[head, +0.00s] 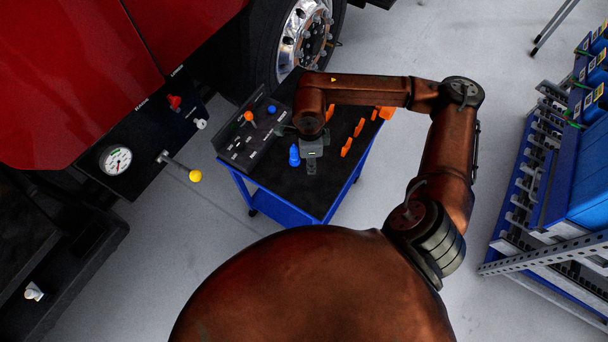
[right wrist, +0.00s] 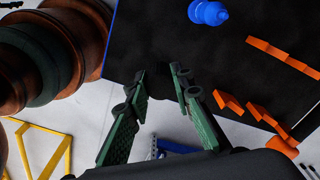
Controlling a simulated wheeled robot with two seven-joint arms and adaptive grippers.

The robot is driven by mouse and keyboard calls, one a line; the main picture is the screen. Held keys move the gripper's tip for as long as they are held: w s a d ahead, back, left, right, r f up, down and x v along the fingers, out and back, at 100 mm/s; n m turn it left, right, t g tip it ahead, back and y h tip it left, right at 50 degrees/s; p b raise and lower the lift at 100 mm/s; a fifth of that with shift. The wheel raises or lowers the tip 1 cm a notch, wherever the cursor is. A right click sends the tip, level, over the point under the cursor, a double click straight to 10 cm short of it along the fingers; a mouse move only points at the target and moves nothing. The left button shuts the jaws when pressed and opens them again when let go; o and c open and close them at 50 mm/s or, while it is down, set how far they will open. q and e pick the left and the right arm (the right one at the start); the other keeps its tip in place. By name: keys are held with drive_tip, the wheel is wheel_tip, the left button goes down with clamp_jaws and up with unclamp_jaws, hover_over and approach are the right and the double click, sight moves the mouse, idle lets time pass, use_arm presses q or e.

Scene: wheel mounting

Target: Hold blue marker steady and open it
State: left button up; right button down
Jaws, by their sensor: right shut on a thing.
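A blue marker (head: 294,156) stands on the black top of a blue cart (head: 330,205), just left of my right gripper (head: 310,148) in the head view. It also shows at the top edge of the right wrist view (right wrist: 208,12), partly cut off and apart from the fingers. In that view my right gripper (right wrist: 160,82) has its green fingers partly closed, with a gap between the tips. I cannot make out what is held between them. My left gripper is in neither view.
Several orange pieces (head: 346,147) lie along the cart's right side. A panel (head: 250,135) with an orange knob and a blue knob (head: 272,109) is on its left. A truck wheel (head: 303,40) stands behind. A blue rack (head: 560,190) is at the right. Floor between is clear.

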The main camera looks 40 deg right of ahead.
drive_tip(key=s+d+r+m+p, duration=0.2)
drive_tip(key=s+d+m+p, duration=0.25)
drive_tip(key=s+m, duration=0.65)
drive_tip(key=m, duration=0.6)
hover_over(302, 176)
drive_tip(key=f, duration=0.9)
drive_tip(key=shift+s, duration=0.2)
drive_tip(key=shift+w+f+b, duration=0.15)
drive_tip(key=shift+f, duration=0.8)
drive_tip(key=shift+w+f+b, duration=0.1)
drive_tip(key=shift+f+b, duration=0.05)
drive_tip(key=shift+f, duration=0.75)
drive_tip(key=shift+f, duration=0.15)
drive_tip(key=c, duration=1.7)
unclamp_jaws()
